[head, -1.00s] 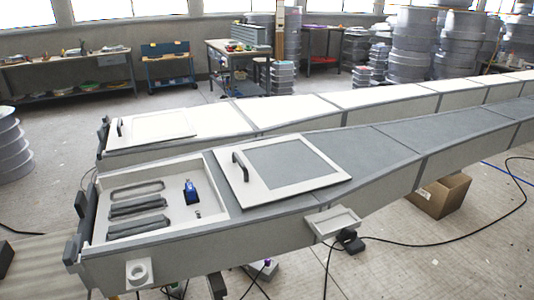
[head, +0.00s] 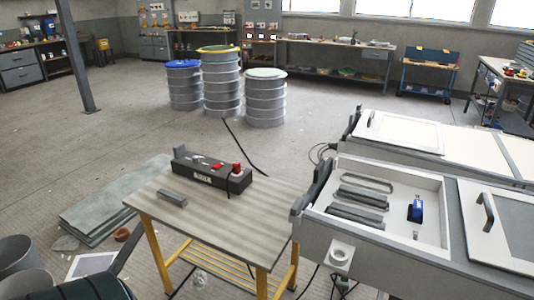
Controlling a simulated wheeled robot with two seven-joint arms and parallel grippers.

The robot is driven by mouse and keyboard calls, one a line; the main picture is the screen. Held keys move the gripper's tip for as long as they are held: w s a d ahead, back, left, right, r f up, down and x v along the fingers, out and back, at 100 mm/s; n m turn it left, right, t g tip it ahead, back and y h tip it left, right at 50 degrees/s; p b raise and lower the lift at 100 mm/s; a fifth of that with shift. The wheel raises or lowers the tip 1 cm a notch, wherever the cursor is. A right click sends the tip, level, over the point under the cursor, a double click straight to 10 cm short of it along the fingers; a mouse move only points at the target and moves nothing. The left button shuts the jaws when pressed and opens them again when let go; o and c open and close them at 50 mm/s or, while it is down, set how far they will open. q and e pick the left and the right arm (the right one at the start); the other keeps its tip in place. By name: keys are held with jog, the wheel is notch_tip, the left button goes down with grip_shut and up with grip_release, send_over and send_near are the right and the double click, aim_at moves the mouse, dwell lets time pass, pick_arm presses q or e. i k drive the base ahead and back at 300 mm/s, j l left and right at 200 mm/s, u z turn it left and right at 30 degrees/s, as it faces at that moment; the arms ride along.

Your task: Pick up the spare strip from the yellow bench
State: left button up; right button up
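The yellow bench (head: 222,237) stands left of centre in the head view, with a grey-brown striped top and yellow legs. A short dark grey strip (head: 172,198), which looks like the spare strip, lies flat near the left end of its top. A dark box with a red knob (head: 213,172) stands along the bench's back edge, apart from the strip. Nothing touches the strip. Neither of my grippers shows in the head view.
The open mould (head: 447,215) to the right holds dark strips (head: 357,205) and a blue tool (head: 415,210). Grey sheets (head: 110,203) lie on the floor left of the bench. Drums (head: 265,100) stand behind. Dark objects fill the bottom left corner. The bench top's front is clear.

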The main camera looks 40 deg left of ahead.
aim_at(172, 198)
jog(key=u, duration=2.1)
jog(key=i+l+z, duration=0.25)
jog(key=i, duration=0.45)
jog(key=i+j+z, duration=0.1)
jog(key=i+z, duration=0.2)
jog(key=i, duration=0.4)
